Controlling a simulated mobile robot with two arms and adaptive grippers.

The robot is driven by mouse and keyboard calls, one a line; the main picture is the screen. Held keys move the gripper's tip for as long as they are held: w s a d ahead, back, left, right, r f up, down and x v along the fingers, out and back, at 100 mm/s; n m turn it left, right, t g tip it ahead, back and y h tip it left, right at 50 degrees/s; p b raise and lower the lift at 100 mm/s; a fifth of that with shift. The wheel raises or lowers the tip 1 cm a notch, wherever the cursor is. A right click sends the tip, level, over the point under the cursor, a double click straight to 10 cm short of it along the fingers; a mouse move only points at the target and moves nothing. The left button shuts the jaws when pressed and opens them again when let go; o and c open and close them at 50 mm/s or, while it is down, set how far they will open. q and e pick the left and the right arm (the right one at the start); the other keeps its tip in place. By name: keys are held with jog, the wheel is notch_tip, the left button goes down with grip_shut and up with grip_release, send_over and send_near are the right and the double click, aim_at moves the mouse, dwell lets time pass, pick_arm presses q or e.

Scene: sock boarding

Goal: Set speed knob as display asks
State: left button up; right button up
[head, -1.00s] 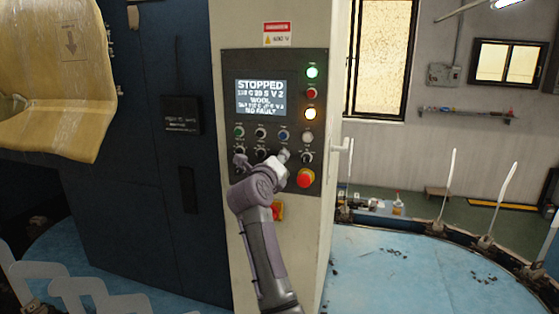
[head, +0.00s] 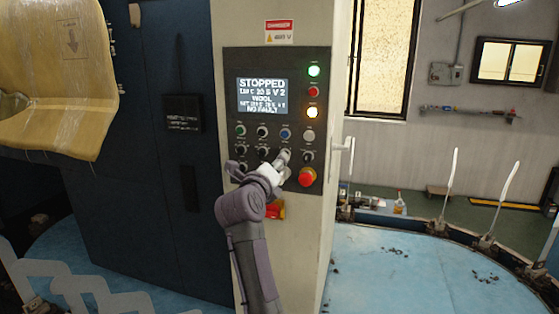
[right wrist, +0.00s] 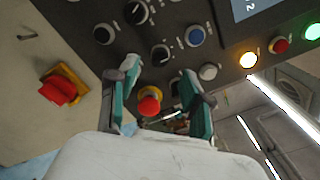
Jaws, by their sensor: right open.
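The grey control panel (head: 230,95) is on a cream cabinet column. Its display (head: 262,97) reads STOPPED, then a line ending in "V 2", then WOOL, a blurred settings line and NO FAULT. Black knobs (head: 264,151) sit in rows below the coloured buttons; their labels are too small to tell which is the speed knob. My right gripper (head: 258,164) is open in front of the lower knobs, hiding some. In the right wrist view its fingers (right wrist: 158,98) are apart with nothing held, and a black knob (right wrist: 160,53) shows beyond them. My left gripper is out of view.
A red emergency stop (head: 307,177) on the panel is close right of the gripper; it also shows between the fingers in the right wrist view (right wrist: 150,102). A red-and-yellow switch (head: 275,210) is below. A handle (head: 345,148) juts from the column's right edge.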

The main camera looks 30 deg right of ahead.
jog(key=v, duration=0.7)
